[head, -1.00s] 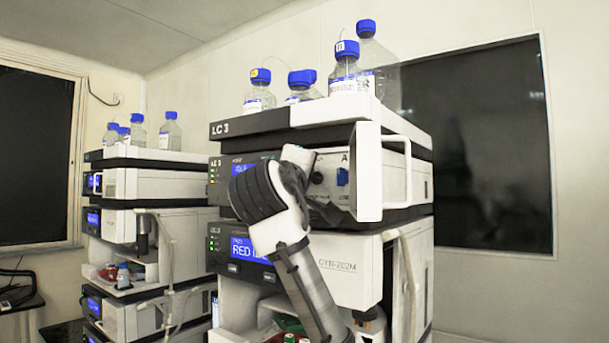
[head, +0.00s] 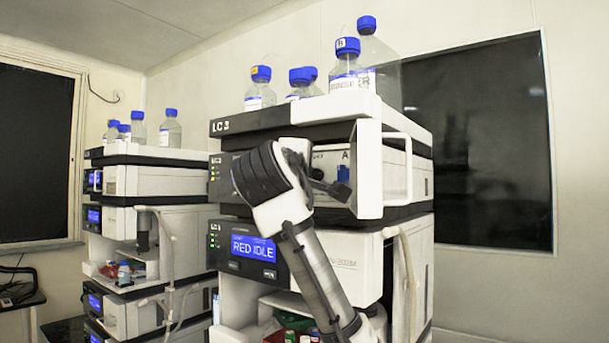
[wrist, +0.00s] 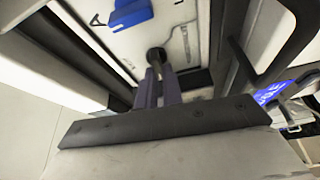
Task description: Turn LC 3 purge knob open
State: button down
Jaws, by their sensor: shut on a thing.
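The LC 3 stack (head: 250,128) stands in the middle of the head view. Its upper module has an open white door on the right. In the wrist view, a round black knob (wrist: 156,54) sits on the module's pale front panel. My gripper (wrist: 158,72) is shut on this knob, its two dark fingers close together at it. In the head view my gripper (head: 332,188) reaches into the door opening from the left, and my arm hides part of the panel. The knob's turn angle cannot be told.
A blue part (wrist: 130,12) is on the panel near the knob. The open white door (head: 369,170) with its handle stands close right of my gripper. Bottles with blue caps (head: 347,68) stand on top. A second stack (head: 150,186) is at left.

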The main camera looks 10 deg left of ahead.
jog(key=c, duration=1.5)
grip_release()
jog(key=shift+c, duration=0.2)
jog(key=shift+s, duration=0.1)
jog(key=s+a+b, duration=0.1)
jog(key=s+b, duration=0.5)
jog(key=s, duration=0.7)
jog(key=shift+s+a+f, duration=0.25)
jog(key=shift+a, duration=0.1)
